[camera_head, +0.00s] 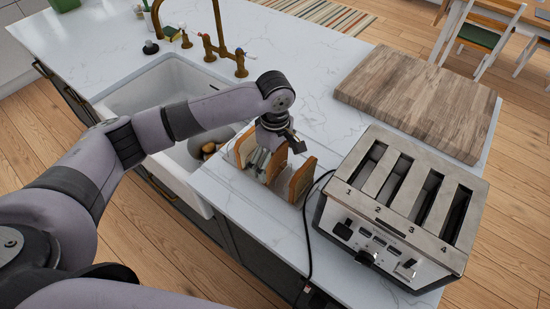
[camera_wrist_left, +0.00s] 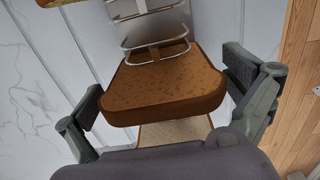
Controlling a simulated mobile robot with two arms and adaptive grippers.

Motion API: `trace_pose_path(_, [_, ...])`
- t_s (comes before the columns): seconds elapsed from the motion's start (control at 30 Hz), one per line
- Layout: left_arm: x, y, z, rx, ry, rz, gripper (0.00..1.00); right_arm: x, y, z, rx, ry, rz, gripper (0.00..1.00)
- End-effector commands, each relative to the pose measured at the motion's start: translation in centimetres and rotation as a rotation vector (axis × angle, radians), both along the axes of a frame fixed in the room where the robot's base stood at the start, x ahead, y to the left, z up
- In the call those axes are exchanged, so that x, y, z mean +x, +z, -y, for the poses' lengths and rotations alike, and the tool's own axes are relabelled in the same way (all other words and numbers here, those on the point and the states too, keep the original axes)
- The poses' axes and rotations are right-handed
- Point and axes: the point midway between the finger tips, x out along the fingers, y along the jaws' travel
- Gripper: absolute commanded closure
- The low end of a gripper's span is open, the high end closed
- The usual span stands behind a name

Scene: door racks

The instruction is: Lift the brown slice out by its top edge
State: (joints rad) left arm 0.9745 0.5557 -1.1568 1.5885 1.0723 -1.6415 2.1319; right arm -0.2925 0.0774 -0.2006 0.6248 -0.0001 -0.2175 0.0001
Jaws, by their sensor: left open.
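A brown slice (camera_wrist_left: 165,85) of bread fills the middle of the left wrist view, in a metal wire rack (camera_wrist_left: 150,28). My left gripper (camera_wrist_left: 172,100) is open, with one finger on each side of this slice and a gap at both sides. A paler slice (camera_wrist_left: 172,133) shows just below it, and the edge of another at the top left. In the head view, my left gripper (camera_head: 274,140) is over the rack and hides part of it. One slice (camera_head: 300,180) stands at the rack's right end and another (camera_head: 244,146) at its left. My right gripper is not in view.
A four-slot toaster (camera_head: 400,210) stands close to the right of the rack, with a black cord (camera_head: 307,235) between them. A wooden board (camera_head: 420,100) lies behind. The sink (camera_head: 150,90) with a brass tap (camera_head: 222,45) is to the left.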

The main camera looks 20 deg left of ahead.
Motion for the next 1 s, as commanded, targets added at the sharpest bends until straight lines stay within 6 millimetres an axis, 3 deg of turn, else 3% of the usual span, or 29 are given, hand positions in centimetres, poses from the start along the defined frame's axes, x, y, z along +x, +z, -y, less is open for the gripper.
trace_pose_path(0.13, [-0.1,-1.5,0.0,0.0,-0.001,-0.002,0.0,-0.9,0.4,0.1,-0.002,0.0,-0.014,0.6])
trace_pose_path(0.4, [-0.1,-1.8,0.1,-0.001,-0.001,0.001,0.01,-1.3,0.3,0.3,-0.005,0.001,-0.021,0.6])
trace_pose_path(1.0, [-0.1,-1.7,0.1,-0.001,-0.001,0.001,0.37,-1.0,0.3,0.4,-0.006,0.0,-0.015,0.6])
